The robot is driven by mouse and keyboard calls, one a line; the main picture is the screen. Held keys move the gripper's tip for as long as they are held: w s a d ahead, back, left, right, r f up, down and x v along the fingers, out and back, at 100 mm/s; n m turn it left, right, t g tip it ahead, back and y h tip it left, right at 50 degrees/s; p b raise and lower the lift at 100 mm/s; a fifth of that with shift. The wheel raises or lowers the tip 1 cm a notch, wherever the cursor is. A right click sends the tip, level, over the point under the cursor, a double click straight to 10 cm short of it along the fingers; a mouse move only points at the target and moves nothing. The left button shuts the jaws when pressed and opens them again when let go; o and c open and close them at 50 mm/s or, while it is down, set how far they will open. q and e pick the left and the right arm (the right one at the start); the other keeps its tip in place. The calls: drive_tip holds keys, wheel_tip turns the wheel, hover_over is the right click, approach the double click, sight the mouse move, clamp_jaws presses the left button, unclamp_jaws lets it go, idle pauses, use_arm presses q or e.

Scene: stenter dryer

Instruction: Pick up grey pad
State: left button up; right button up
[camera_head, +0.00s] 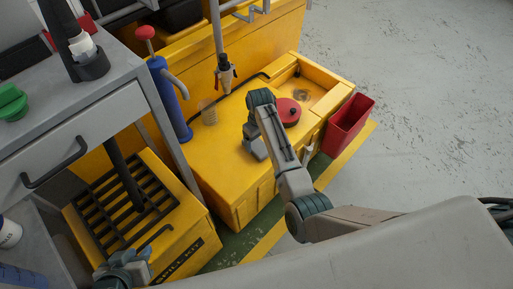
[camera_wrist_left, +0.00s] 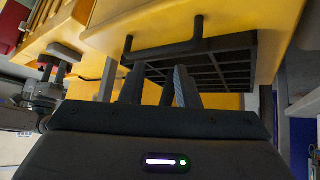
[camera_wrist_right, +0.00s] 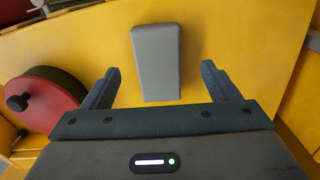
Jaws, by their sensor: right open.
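The grey pad (camera_wrist_right: 157,62) is a plain tapered block lying on a yellow surface in the right wrist view. My right gripper (camera_wrist_right: 160,75) is open, with one finger on each side of the pad's near end. I see gaps between the fingers and the pad. In the head view my right gripper (camera_head: 254,133) is over the yellow cabinet top, partly hidden by its own arm. My left gripper (camera_head: 125,268) is low at the left, by the yellow spill kit box. In the left wrist view its fingers (camera_wrist_left: 155,82) are apart and nothing is seen held.
A red round disc with a dark knob (camera_wrist_right: 42,102) lies beside my right gripper. A red bin (camera_head: 348,125) hangs at the cabinet's right end. A blue cylinder (camera_head: 170,100) stands left of the cabinet. A black handle (camera_wrist_left: 163,50) and dark grate (camera_wrist_left: 215,70) are near my left fingers.

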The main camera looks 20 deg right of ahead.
sight(259, 146)
use_arm(q)
drive_tip(key=shift+w+d+f+t+b, duration=0.3)
drive_tip(key=shift+d+f+t+b, duration=0.15)
drive_tip(key=shift+t+b, duration=0.3)
use_arm(e)
drive_tip(key=f, duration=0.4)
drive_tip(key=shift+w+f, duration=0.35)
use_arm(q)
drive_tip(key=shift+h, duration=0.3)
use_arm(e)
drive_tip(key=shift+f, duration=0.3)
drive_tip(key=c, duration=1.1)
